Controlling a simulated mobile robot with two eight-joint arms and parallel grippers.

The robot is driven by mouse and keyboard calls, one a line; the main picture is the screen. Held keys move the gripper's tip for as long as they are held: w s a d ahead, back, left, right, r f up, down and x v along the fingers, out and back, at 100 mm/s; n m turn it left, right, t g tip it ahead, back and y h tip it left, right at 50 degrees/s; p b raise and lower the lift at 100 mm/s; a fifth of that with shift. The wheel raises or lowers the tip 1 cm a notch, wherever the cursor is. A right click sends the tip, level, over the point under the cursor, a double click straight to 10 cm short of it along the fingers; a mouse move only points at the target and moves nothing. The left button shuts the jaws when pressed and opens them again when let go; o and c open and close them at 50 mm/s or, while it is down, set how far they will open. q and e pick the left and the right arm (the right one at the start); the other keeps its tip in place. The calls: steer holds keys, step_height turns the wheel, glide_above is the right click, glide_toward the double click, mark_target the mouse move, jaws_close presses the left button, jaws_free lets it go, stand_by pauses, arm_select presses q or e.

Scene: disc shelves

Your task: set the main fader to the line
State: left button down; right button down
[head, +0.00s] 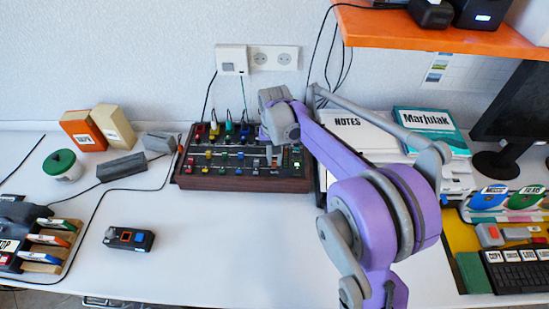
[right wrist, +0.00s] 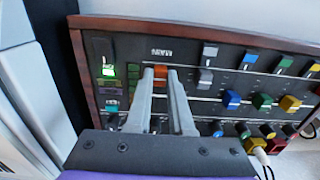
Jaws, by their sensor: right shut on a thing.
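The mixer (head: 240,183) is a dark panel in a reddish-brown wooden case, standing at the back of the table. It fills much of the right wrist view (right wrist: 185,29), seen from its far side. An orange fader cap (right wrist: 160,71), which I take as the main fader, sits below a small white label (right wrist: 162,52). My right gripper (right wrist: 161,82) is shut on this cap, one finger on each side. In the head view my right gripper and purple arm hide part of the mixer's right side. I cannot make out the target line. My left gripper is not in view.
A green light (right wrist: 107,71) glows near the orange cap. Coloured fader caps and knobs, including a grey cap (right wrist: 206,77), lie beside it. A small remote (head: 129,238) lies front left. The table's front middle is clear.

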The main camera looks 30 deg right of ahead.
stand_by(0.4)
steer(key=shift+w+d, duration=0.55)
steer(key=shift+w, duration=0.3)
steer(key=shift+w+d, duration=0.5)
steer(key=shift+w, duration=0.35)
steer(key=c, duration=0.8)
jaws_free()
steer(key=shift+r, duration=0.15)
step_height(320, 180, up, 11)
steer(key=p, duration=0.1)
steer(key=shift+f+p, duration=0.2)
steer(key=shift+p, duration=0.1)
